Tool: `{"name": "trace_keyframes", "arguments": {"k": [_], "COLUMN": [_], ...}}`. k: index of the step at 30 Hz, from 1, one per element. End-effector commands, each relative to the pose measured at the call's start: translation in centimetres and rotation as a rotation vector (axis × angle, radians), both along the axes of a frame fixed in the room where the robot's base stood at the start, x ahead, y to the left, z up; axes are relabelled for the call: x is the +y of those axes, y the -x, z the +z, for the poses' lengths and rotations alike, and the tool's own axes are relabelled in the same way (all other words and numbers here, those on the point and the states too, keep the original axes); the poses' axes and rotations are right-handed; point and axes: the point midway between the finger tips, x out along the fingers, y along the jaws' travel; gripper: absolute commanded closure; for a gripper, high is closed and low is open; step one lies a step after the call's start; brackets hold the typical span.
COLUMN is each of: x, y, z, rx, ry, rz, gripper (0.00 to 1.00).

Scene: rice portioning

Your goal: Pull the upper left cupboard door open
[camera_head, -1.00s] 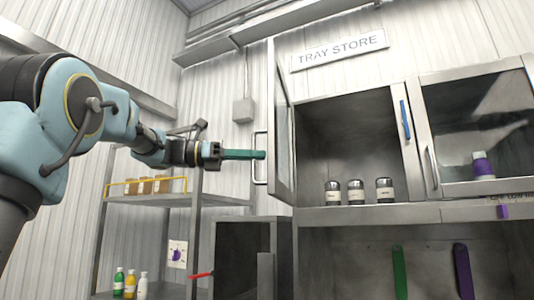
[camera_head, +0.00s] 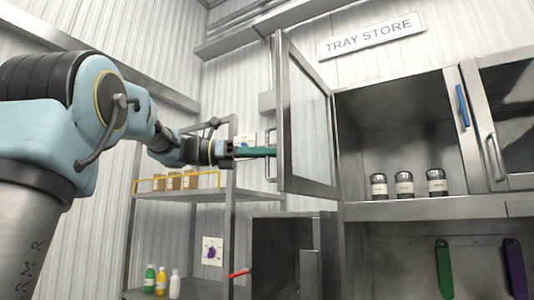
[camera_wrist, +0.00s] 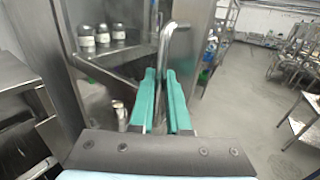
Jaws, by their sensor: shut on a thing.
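The upper left cupboard door (camera_head: 307,120), a metal frame with a glass pane, stands wide open on the left of its compartment. Its bar handle (camera_head: 270,157) is on the door's outer side. My gripper (camera_head: 272,152) reaches the handle from the left. In the wrist view my gripper's green fingers (camera_wrist: 160,98) are shut around the vertical handle bar (camera_wrist: 167,50). The exact contact at the fingertips is partly hidden by the fingers.
The right cupboard door (camera_head: 505,125) is shut. A lower door (camera_head: 310,270) stands open beneath. A shelf rack (camera_head: 190,195) with boxes stands behind my arm, with bottles (camera_head: 162,281) lower down. The wrist view shows open floor (camera_wrist: 250,110) on the right.

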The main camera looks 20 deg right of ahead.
Motion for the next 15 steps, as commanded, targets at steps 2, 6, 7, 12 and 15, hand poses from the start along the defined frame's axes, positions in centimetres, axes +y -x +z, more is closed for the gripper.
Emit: {"name": "trace_keyframes", "arguments": {"k": [2,6,7,12,15], "x": [0.0,-0.01,-0.02,-0.03,-0.02], "y": [-0.03,-0.03,-0.02,-0.01,0.0], "z": [-0.05,-0.04,-0.03,-0.01,0.0], "rx": [0.001,0.001,0.0,0.0,0.0], "ry": [-0.001,0.0,0.0,0.0,0.0], "rz": [0.0,0.0,0.0,0.0,0.0], "gripper": [1.0,0.72,0.68,0.56,0.56]}}
